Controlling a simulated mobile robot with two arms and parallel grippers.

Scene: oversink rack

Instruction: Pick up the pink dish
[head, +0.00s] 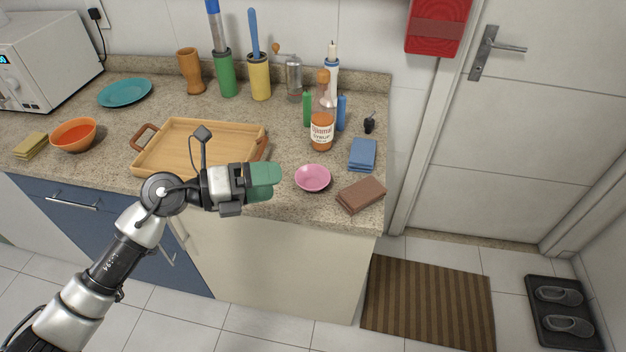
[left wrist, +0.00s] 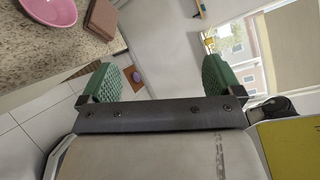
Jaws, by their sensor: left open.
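The pink dish (head: 312,178) is a small round bowl. It stands upright on the speckled counter near its front edge, between the wooden tray and a brown block. My left gripper (head: 263,181) is just left of the dish, apart from it, near the counter's front edge. In the left wrist view the dish (left wrist: 48,22) shows at the top left, cut by the frame edge. The green fingers of my left gripper (left wrist: 157,82) are spread wide with nothing between them. My right gripper does not show in either view.
A brown block (head: 361,194) lies right of the dish and folded blue cloths (head: 362,154) lie behind it. A sauce bottle (head: 322,128) stands behind the dish. The wooden tray (head: 190,130) lies left, partly behind my gripper. Bare counter lies close around the dish.

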